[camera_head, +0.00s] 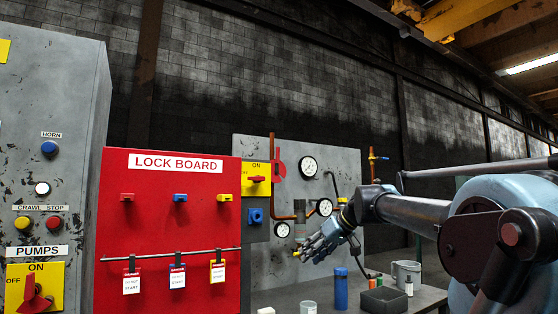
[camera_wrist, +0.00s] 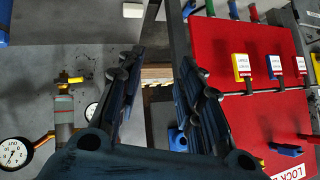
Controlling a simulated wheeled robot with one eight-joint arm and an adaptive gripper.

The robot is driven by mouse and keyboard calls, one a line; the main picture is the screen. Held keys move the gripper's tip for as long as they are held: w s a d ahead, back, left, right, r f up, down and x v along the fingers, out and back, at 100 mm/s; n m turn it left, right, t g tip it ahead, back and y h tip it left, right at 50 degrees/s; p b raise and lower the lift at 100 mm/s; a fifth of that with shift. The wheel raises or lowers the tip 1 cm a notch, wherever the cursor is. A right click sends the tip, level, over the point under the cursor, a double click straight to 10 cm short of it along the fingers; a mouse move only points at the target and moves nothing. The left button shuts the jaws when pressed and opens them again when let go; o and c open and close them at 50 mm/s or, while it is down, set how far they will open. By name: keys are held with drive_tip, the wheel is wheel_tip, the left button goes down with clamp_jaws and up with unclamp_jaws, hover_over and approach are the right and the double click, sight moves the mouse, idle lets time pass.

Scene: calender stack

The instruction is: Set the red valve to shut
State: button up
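I cannot make out the red valve in the wrist view.
The red lock board (camera_head: 170,235) with hanging tags stands left of my gripper. Round gauges (camera_head: 309,166) are on the panel.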

drive_tip(key=w+a+r+n+t+y, duration=0.1)
drive_tip(key=w+r+t+y, duration=0.1)
drive_tip(key=w+r, duration=0.6)
drive_tip(key=w+a+r+n+t+y, duration=0.1)
drive_tip(key=w+a+r+y, duration=0.15)
drive_tip(key=r, duration=1.05)
drive_tip(key=t, duration=0.4)
approach(278, 154)
drive_tip(key=shift+n+y, duration=0.25)
drive_tip(key=shift+n, duration=0.05)
drive_tip(key=x, duration=1)
drive_tip(key=shift+w, duration=0.55)
clamp_jaws()
